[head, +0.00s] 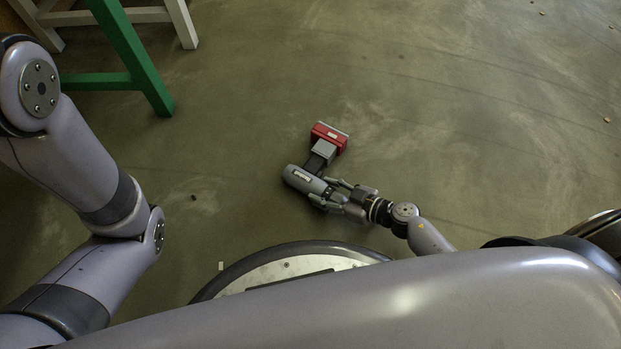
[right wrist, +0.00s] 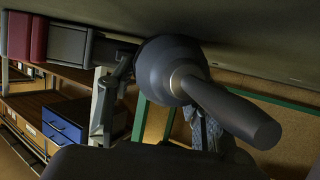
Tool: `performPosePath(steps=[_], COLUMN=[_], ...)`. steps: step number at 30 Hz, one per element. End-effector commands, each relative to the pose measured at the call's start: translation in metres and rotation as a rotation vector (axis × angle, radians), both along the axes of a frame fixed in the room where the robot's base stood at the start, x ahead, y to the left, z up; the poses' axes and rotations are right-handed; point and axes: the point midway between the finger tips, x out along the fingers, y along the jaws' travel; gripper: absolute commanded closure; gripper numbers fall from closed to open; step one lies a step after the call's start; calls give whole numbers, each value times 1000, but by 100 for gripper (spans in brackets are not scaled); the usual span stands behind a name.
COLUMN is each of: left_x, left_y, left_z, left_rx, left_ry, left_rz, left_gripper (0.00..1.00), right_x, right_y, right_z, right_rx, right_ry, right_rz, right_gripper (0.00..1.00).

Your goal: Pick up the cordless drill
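The cordless drill (head: 302,178) lies on the floor near the middle of the head view. It has a grey body, a dark handle and a red battery end (head: 329,137). My right gripper (head: 335,193) is at the drill's front end, with its fingers on either side of it. In the right wrist view the drill's nose (right wrist: 220,105) points toward the lower right. One finger of my right gripper (right wrist: 155,105) shows beside the handle, the other is partly hidden behind the nose. Whether the fingers press on the drill is unclear. My left gripper is out of view.
A green-legged trestle (head: 125,55) and a white-legged one (head: 180,20) stand at the top left. The floor (head: 450,130) around the drill is mostly clear. Shelving with a blue drawer box (right wrist: 65,127) shows in the right wrist view.

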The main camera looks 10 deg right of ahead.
Motion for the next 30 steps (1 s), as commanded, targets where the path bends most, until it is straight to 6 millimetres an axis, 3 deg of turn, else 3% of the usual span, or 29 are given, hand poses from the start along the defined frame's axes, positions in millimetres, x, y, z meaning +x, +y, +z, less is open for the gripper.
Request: performPosePath(steps=[18,30], left_x=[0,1], left_y=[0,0], left_z=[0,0], left_rx=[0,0], left_ry=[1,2], left_rz=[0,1], left_gripper=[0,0], right_x=[0,3], right_y=[0,1], right_z=[0,4], right_rx=[-1,3], right_ry=[1,-9], right_rz=[0,1], right_gripper=[99,100])
